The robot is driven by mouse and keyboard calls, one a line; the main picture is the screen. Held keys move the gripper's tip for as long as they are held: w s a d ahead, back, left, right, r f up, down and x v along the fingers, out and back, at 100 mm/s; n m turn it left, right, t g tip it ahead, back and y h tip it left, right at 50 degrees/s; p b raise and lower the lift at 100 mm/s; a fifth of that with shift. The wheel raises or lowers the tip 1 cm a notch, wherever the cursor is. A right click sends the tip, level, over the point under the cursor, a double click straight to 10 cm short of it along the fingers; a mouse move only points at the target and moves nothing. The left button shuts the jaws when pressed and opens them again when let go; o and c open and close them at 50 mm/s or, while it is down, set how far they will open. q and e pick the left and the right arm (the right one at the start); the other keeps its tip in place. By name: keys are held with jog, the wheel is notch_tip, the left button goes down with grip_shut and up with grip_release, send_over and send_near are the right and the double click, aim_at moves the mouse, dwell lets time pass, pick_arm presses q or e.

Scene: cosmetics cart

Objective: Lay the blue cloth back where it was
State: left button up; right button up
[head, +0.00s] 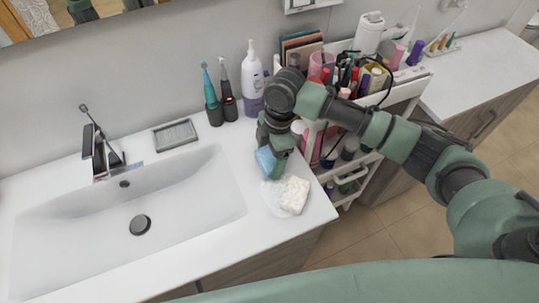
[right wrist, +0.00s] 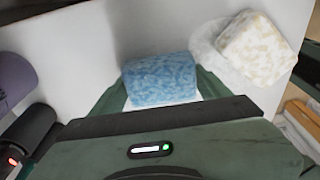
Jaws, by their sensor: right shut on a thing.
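The blue cloth (head: 265,160) is a small folded, mottled blue piece at the right end of the white counter. My right gripper (head: 275,158) is over it and shut on it. In the right wrist view the cloth (right wrist: 160,80) sits between the two green fingers (right wrist: 162,92). I cannot tell whether the cloth touches the counter. A cream patterned cloth (head: 294,195) lies just beside it on a pale round piece (head: 272,200), and also shows in the right wrist view (right wrist: 258,45). My left gripper is not in view.
The sink basin (head: 185,195) is left of the gripper. Two electric toothbrushes (head: 211,98) and a white and purple bottle (head: 251,85) stand behind. The crowded cosmetics cart (head: 400,92) is at the right, close to my arm. Bare counter (head: 235,150) lies left of the cloth.

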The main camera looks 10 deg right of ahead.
jog(key=shift+f, duration=0.1)
jog(key=o, duration=1.2)
jog(key=r+b, duration=0.1)
jog(key=r, duration=0.3)
jog(key=d+r, duration=0.1)
jog(key=r, duration=0.3)
jog(key=r+b, duration=0.1)
jog(key=r, duration=0.3)
jog(key=shift+w+d+r+b, duration=0.1)
jog(key=shift+w+d+b, duration=0.05)
jog(key=shift+d+b, duration=0.15)
